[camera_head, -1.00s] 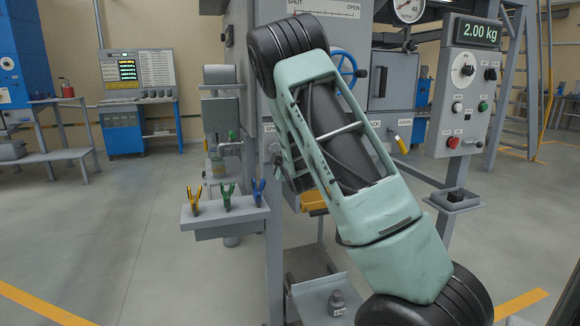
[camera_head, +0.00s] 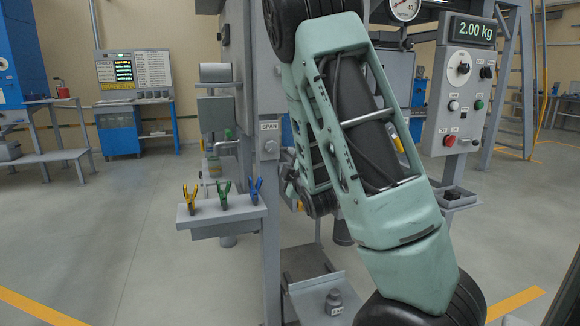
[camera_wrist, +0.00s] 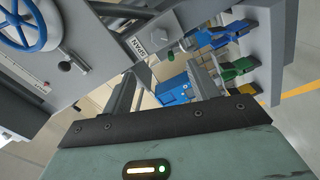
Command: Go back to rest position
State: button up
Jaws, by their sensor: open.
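My arm crosses the right half of the head view, its pale green links in front of the silo machine (camera_head: 269,200). My gripper (camera_wrist: 168,88) shows in the wrist view with its two fingers apart and nothing between them. In the head view the gripper is hidden behind my arm. Beyond the fingers, the wrist view shows the machine's SPAN plate (camera_wrist: 152,38) and the clip shelf (camera_wrist: 262,50) with blue, green and yellow clips on its right.
A shelf (camera_head: 215,214) with yellow, green and blue clips juts out left of my arm. A control box (camera_head: 462,85) reading 2.00 kg stands right. A small weight (camera_head: 334,302) sits on a low platform. A blue handwheel (camera_wrist: 22,25) is at upper left. Open floor lies left.

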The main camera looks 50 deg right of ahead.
dwell(0.3)
jog(key=w+a+f+m+g+y+p, duration=0.1)
jog(key=w+a+g+y+p, duration=0.15)
jog(key=a, duration=0.55)
jog(key=w+a+f+m+g+y+p, duration=0.1)
jog(key=w+a+y+p, duration=0.15)
jog(key=a, duration=0.55)
jog(key=s+a+g+y+p, duration=0.1)
jog(key=s+a+g+y, duration=0.15)
jog(key=a, duration=0.65)
jog(key=s+a+g+y+p, duration=0.1)
jog(key=s+a+y+p, duration=0.2)
jog(key=a, duration=0.5)
jog(key=s+a+r+g+p, duration=0.1)
jog(key=s+a, duration=0.3)
jog(key=s, duration=0.4)
jog(key=s+a+r+n+g+p, duration=0.1)
jog(key=s+a+g, duration=0.3)
jog(key=s, duration=0.4)
jog(key=s+a+r+g, duration=0.3)
jog(key=s+a, duration=0.1)
jog(key=s, duration=0.4)
jog(key=shift+a+r+h+p, duration=0.15)
jog(key=shift+r+h+p, duration=0.2)
jog(key=shift+p, duration=0.05)
